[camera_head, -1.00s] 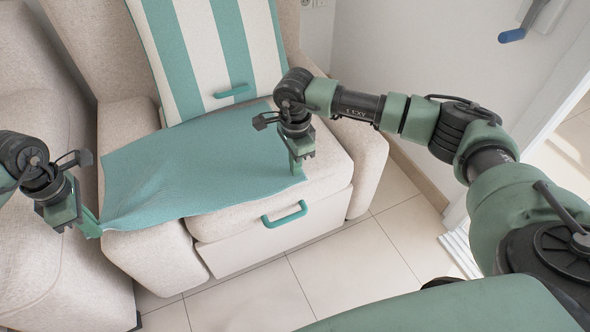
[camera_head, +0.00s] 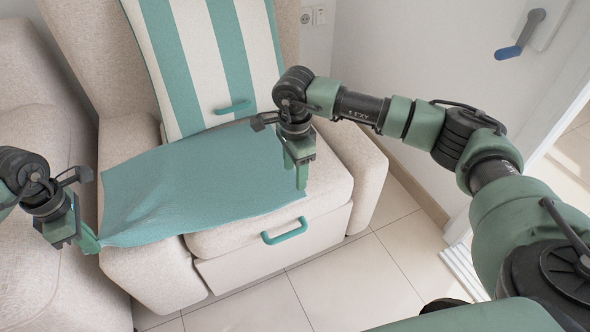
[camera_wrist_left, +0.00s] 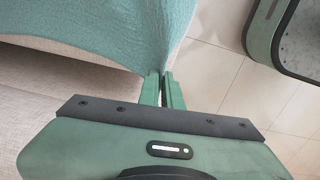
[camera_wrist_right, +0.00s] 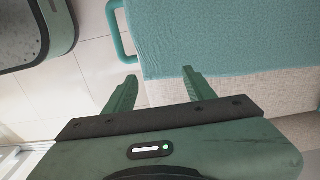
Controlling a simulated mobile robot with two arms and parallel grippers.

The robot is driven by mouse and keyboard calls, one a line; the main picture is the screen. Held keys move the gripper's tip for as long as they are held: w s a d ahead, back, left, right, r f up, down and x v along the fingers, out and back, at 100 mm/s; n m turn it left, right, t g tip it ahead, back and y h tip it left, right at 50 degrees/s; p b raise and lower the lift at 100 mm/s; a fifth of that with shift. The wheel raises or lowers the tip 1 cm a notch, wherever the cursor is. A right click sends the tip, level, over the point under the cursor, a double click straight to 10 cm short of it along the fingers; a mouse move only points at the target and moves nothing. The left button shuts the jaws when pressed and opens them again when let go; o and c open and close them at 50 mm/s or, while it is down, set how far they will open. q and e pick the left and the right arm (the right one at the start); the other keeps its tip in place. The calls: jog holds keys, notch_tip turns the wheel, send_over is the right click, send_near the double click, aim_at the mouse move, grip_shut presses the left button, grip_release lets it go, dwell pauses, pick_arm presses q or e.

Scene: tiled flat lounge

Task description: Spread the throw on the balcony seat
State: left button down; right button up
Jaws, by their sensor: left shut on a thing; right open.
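The teal throw (camera_head: 195,180) lies over the beige seat (camera_head: 325,172) of the armchair, its left part reaching over the left armrest. It also shows in the left wrist view (camera_wrist_left: 110,25) and the right wrist view (camera_wrist_right: 215,38). My left gripper (camera_head: 92,243) is shut on the throw's near left corner, beside the left armrest; the pinched corner shows between its fingers in the left wrist view (camera_wrist_left: 162,76). My right gripper (camera_head: 297,168) is open at the throw's right edge. In the right wrist view its fingers (camera_wrist_right: 155,85) are spread, with the throw's corner between and beyond them.
A teal and white striped cushion (camera_head: 208,60) with a teal handle leans on the backrest. A teal handle (camera_head: 285,231) sits on the seat front. Another beige seat (camera_head: 40,130) adjoins at left. Tiled floor (camera_head: 345,265) is clear in front; a white wall stands right.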

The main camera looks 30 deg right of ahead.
aim_at(296, 191)
notch_tip(296, 191, up, 5)
jog(key=shift+f, duration=5.05)
jog(key=shift+c, duration=0.3)
jog(key=shift+s, duration=0.1)
grip_shut()
jog(key=shift+r, duration=2.5)
